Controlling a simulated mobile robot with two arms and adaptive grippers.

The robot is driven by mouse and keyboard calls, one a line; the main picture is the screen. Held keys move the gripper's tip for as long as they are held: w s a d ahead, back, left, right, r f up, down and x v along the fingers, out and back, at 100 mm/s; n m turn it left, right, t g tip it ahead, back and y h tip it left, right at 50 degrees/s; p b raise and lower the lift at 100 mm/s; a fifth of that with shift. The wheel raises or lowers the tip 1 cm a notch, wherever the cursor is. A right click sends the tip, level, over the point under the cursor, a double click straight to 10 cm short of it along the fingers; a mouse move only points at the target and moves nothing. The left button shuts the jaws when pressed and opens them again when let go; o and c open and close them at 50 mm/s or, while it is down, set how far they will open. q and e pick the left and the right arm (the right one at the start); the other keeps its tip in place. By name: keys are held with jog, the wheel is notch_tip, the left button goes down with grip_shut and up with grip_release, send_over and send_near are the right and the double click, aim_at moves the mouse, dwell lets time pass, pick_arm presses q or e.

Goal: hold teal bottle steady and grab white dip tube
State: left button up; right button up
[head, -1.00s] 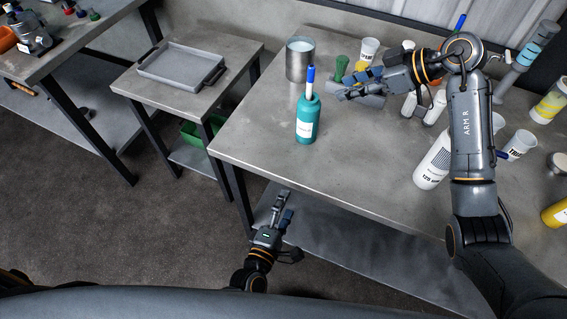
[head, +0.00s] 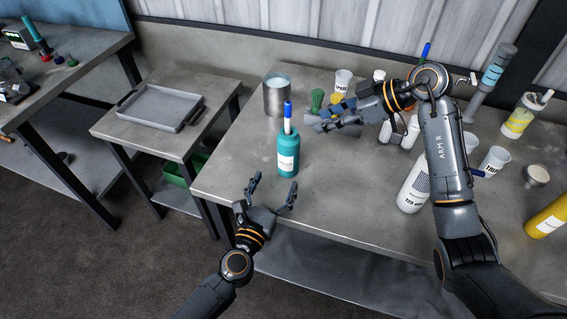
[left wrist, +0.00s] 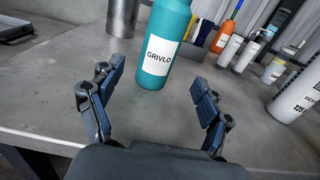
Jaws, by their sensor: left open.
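The teal bottle (head: 288,158) stands upright near the left part of the bench, with a white label; the left wrist view shows it (left wrist: 162,60) with its top cut off. A thin upright piece, white below (head: 287,126) and blue above, stands out of its neck; I take the white part for the dip tube. My left gripper (head: 274,184) is open and empty at the bench's near edge, just short of the bottle. In the left wrist view the bottle stands beyond and between its fingers. My right gripper (head: 322,118) points left, right of the tube and apart from it; its finger gap is unclear.
A metal can (head: 277,98) stands behind the bottle. White cups, a green-topped item (head: 317,98) and several bottles, including a large white one (head: 413,188), crowd the right side. A grey tray (head: 160,108) lies on a side table. The bench front around the bottle is clear.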

aim_at(285, 162)
pick_arm(q)
jog(key=x, duration=0.9)
jog(key=shift+f, duration=0.1)
jog(key=shift+c, duration=0.2)
